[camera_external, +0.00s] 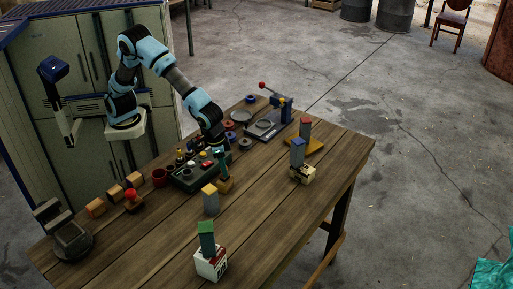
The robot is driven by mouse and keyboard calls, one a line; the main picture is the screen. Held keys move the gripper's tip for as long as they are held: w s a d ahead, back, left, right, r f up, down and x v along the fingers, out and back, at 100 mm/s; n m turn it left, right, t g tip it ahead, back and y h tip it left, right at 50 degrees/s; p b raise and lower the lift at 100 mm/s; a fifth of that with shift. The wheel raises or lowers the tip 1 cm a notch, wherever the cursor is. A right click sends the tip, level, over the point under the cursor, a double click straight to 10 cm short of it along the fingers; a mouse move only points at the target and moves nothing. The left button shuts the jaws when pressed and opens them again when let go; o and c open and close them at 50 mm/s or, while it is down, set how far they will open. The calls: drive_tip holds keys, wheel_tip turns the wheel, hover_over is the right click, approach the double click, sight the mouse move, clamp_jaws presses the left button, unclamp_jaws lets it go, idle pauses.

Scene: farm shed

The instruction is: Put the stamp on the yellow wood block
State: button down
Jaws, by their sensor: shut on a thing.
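My gripper (222,174) points down over the middle of the table, just right of the dark green tray. It is shut on a small brown wooden piece (224,186), which looks like the stamp; the fingers partly hide it. I cannot tell whether its underside touches the table. A block with a yellow top and greyish sides (210,201), which looks like the yellow wood block, stands upright just in front and to the left of the held piece. The two are close together in the picture, and the stamp is not on top of the block.
The dark green tray (186,184) holds several small items. A green block (206,240) stands on a white-and-red box (211,265). A blue-topped block (297,153) stands on a cream box (303,175). A scale (70,241) sits at the left. The table's right front is clear.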

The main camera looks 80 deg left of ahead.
drive_tip(key=c, duration=0.7)
unclamp_jaws()
drive_tip(key=shift+f, duration=0.1)
drive_tip(key=shift+o, duration=0.2)
wheel_tip(320, 180, up, 12)
drive_tip(key=s+b, duration=0.1)
drive_tip(key=b, duration=0.1)
drive_tip(key=shift+s, duration=0.4)
